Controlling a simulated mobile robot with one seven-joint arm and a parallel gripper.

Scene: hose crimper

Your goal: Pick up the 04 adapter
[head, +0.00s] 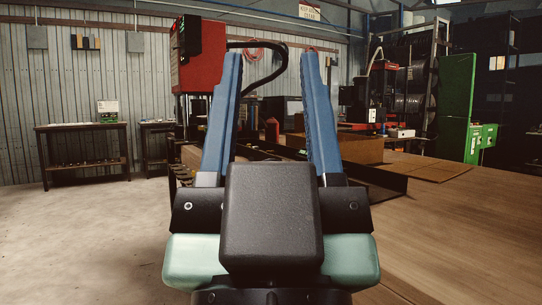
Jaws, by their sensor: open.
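My gripper (271,56) fills the middle of the head view. Its two blue fingers point up and away, wide apart, with nothing seen between them. I cannot make out the 04 adapter in this view. Small items lie on a dark shelf table (85,130) far off at the left, too small to tell apart. My gripper and its fingers hide part of the scene behind.
A red machine (200,58) with a black hose stands behind the left finger. A wooden worktop (470,215) spans the right, with cardboard boxes on it. Concrete floor at the left is clear.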

